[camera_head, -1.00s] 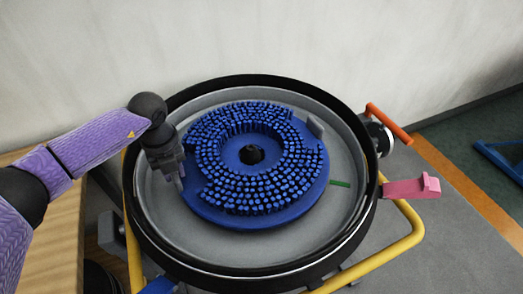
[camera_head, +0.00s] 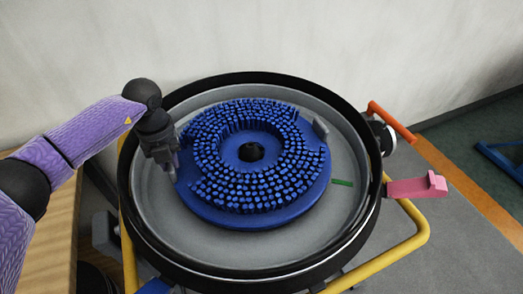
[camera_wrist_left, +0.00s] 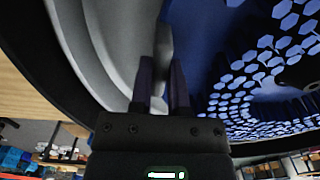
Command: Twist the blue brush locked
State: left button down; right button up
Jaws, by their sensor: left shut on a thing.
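The blue brush (camera_head: 290,207) is a round disc with rings of blue bristles and a dark centre hole. It lies bristles up inside the round grey tank (camera_head: 165,215) with a black rim. A grey lug (camera_head: 321,128) stands at the brush's upper right edge. My left gripper (camera_head: 174,176) is at the brush's left edge, inside the tank. In the left wrist view, its fingers (camera_wrist_left: 160,85) are shut on a similar grey lug (camera_wrist_left: 163,45) beside the brush (camera_wrist_left: 205,40). My right gripper is not in view.
A green mark (camera_head: 342,183) is on the tank floor right of the brush. A pink lever (camera_head: 415,187) and an orange handle (camera_head: 390,121) stick out at the right. A yellow frame tube (camera_head: 390,253) runs below. A wooden surface (camera_head: 50,240) is at left, a wall behind.

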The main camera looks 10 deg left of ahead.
pick_arm(q)
jog(key=shift+w+a+m, duration=0.15)
jog(key=shift+w+m, duration=0.15)
jog(key=shift+b, duration=0.3)
jog(key=shift+w+a+f+b, duration=0.15)
jog(key=shift+w+b, duration=0.1)
jog(key=shift+b, duration=0.15)
jog(key=shift+w+m+b, duration=0.25)
jog(key=shift+m+b, duration=0.05)
jog(key=shift+w+a+m+b, duration=0.25)
jog(key=shift+w+m+b, duration=0.15)
jog(key=shift+w+b, duration=0.25)
jog(key=shift+w+a+b, duration=0.15)
jog(key=shift+b, duration=0.2)
